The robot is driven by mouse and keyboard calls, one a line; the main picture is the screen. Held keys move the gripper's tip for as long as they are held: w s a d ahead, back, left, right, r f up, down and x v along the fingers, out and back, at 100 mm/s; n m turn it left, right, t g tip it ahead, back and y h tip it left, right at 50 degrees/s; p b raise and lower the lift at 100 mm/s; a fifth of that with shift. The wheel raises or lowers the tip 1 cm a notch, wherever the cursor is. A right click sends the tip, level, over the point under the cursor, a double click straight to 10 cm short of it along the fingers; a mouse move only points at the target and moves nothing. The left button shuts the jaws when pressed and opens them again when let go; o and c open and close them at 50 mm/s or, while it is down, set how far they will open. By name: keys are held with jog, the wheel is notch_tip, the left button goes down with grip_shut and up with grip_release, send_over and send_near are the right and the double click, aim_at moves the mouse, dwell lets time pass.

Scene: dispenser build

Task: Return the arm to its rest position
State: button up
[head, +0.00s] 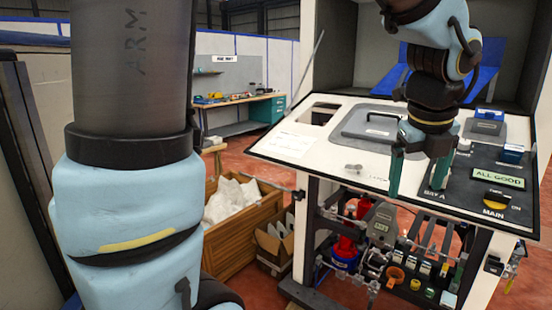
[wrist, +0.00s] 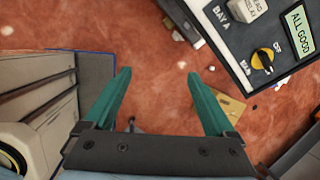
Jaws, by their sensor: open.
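My gripper (head: 417,172) has two green fingers and is open and empty. In the head view it is at the right, in front of the sloped panel of the dispenser (head: 286,141). In the wrist view the gripper (wrist: 158,95) shows its fingers spread apart with only red floor between them. My blue and black arm crosses the left of the head view and comes down again at the upper right. The display (head: 498,180) on the panel reads ALL GOOD, and the yellow MAIN knob (head: 497,195) is below it.
A wooden crate (head: 235,238) with white bags stands left of the dispenser, with a cardboard box (head: 273,252) beside it. Several parts hang under the panel. A workbench (head: 240,100) stands at the back. Red floor (wrist: 160,50) is open below my gripper.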

jog(key=w+a+f+n+y+b, duration=0.1)
jog(key=w+a+f+n, duration=0.35)
jog(key=a+n, duration=0.35)
jog(key=w+a+f+n+b, duration=0.1)
jog(key=w+a+f+n, duration=0.3)
jog(key=a+n, duration=0.5)
jog(key=s+a+f+n, duration=0.1)
jog(key=a+f+n, duration=0.3)
jog(key=a+n, duration=0.3)
jog(key=s+a+f+n+g+b, duration=0.1)
jog(key=s+a+f+n, duration=0.1)
jog(key=a+f+n, duration=0.2)
jog(key=a+n, duration=0.3)
jog(key=n, duration=0.3)
jog(key=shift+a+f+y, duration=0.15)
jog(key=shift+a+y, duration=0.15)
jog(key=shift+a, duration=0.1)
